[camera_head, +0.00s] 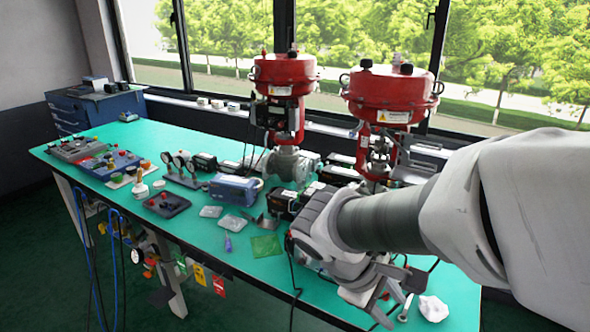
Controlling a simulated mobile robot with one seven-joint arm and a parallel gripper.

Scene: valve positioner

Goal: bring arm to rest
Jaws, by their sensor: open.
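My arm reaches in from the right edge over the teal workbench (190,140). My gripper (386,305) hangs at the arm's end near the bench's front right edge, pointing down. Its jaws are open, and I see nothing held between them. The area just behind the wrist is hidden by my arm. Two red-topped valve actuators stand upright at the back of the bench: one in the middle (285,69) and a nearer one on the right (390,90), just behind my arm. My arm hides part of the right one's base.
A blue-grey box (235,189), a green cloth (266,246) and small plastic bags lie left of my wrist. A crumpled white item (433,308) lies right of my gripper. Gauges (180,162) and control boxes (110,165) sit farther left. Cables hang off the front edge.

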